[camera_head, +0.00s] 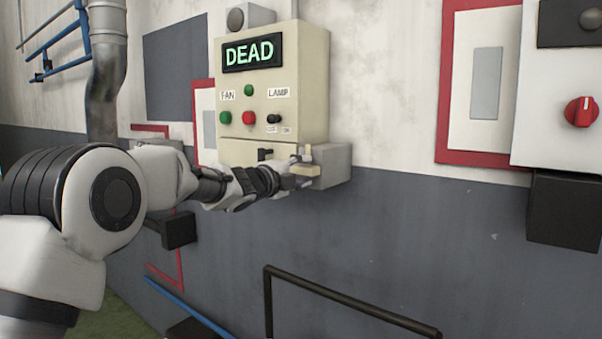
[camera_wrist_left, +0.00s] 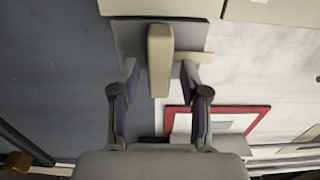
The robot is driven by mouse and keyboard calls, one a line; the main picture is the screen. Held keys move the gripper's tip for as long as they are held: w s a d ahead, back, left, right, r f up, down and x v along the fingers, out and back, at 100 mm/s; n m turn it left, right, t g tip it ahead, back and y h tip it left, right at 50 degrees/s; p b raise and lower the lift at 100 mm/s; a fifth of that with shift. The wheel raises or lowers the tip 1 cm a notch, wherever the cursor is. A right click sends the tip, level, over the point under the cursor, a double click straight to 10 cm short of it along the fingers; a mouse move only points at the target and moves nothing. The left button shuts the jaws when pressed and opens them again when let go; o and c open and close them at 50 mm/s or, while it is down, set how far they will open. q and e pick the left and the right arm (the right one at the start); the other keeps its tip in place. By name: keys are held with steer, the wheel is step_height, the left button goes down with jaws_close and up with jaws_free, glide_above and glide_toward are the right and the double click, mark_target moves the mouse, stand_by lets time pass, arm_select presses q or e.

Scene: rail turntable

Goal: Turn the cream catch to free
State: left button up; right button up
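The cream catch (camera_head: 305,170) is on a grey box (camera_head: 334,166) on the wall, just below the cream control panel. In the left wrist view the catch (camera_wrist_left: 160,58) is a cream bar standing lengthwise in the picture, with a smaller cream piece beside it on the right. My left gripper (camera_head: 293,173) is at the catch. In the left wrist view its fingers (camera_wrist_left: 160,82) are apart, one on each side of the bar's near end, with gaps showing on both sides. My right gripper is in neither view.
The cream panel (camera_head: 270,90) has a lit display (camera_head: 250,53) reading DEAD, coloured buttons and FAN and LAMP labels. A dark rail (camera_head: 350,301) stands low in front. A white box with a red knob (camera_head: 582,112) is at the right. The grey lower wall between is clear.

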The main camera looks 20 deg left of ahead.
arm_select(q)
steer(key=v, duration=1.2)
